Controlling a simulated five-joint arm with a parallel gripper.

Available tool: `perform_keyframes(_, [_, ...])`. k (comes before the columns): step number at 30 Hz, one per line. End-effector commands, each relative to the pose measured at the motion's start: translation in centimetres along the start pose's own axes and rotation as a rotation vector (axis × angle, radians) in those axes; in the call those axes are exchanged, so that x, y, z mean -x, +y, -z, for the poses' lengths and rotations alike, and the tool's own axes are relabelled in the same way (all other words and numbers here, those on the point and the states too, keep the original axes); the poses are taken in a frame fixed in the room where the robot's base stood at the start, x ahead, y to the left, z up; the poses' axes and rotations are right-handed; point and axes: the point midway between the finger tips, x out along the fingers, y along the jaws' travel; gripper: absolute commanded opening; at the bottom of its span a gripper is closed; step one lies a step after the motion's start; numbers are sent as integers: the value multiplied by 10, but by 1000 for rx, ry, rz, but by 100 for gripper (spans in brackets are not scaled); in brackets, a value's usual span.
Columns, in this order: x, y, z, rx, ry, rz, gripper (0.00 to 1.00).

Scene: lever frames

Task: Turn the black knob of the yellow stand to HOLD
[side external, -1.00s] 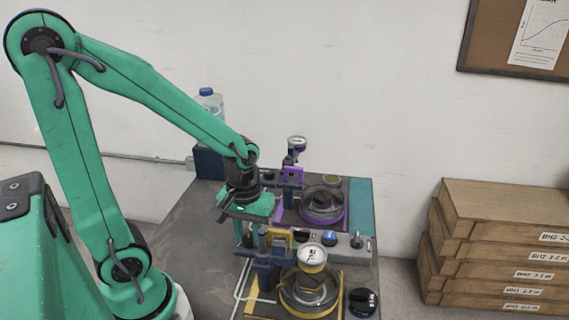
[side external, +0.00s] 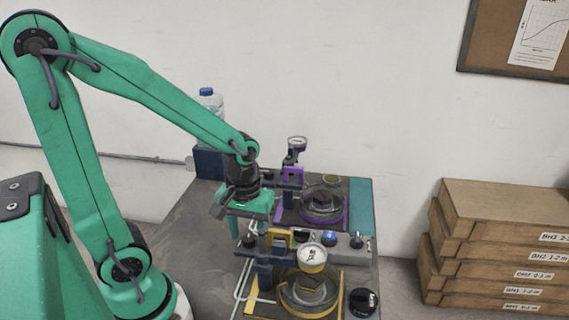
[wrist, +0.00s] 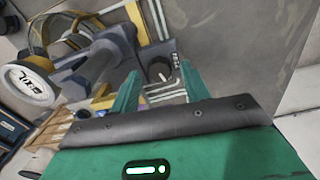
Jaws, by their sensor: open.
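The yellow stand (side external: 277,239) has a dial gauge and a round cell on a yellow-edged base. In the wrist view its yellow parts (wrist: 103,92) are at the upper left. A black knob (wrist: 160,69) with a pale pointer mark sits on a small grey panel beside it, next to a printed label too small to read. My gripper (side external: 250,236) is open, pointing down at the left of the stand. In the wrist view its two green fingers (wrist: 159,78) are spread, with the knob seen between their tips. I cannot tell any contact.
A purple stand (side external: 292,176) with its own gauge is behind. A grey rail with a blue knob (side external: 329,238) lies between the stands. A large black knob (side external: 362,302) is at the front right. White tubing runs beside the yellow stand. Wooden boxes (side external: 500,250) are stacked at right.

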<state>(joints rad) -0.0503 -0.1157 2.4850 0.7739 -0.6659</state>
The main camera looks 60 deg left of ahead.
Motion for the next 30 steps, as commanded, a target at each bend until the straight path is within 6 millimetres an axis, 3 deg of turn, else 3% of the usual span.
perform_keyframes(18, [62,1,1,0,4,-3,48])
perform_keyframes(30, [73,0,0,0,1,-1,48])
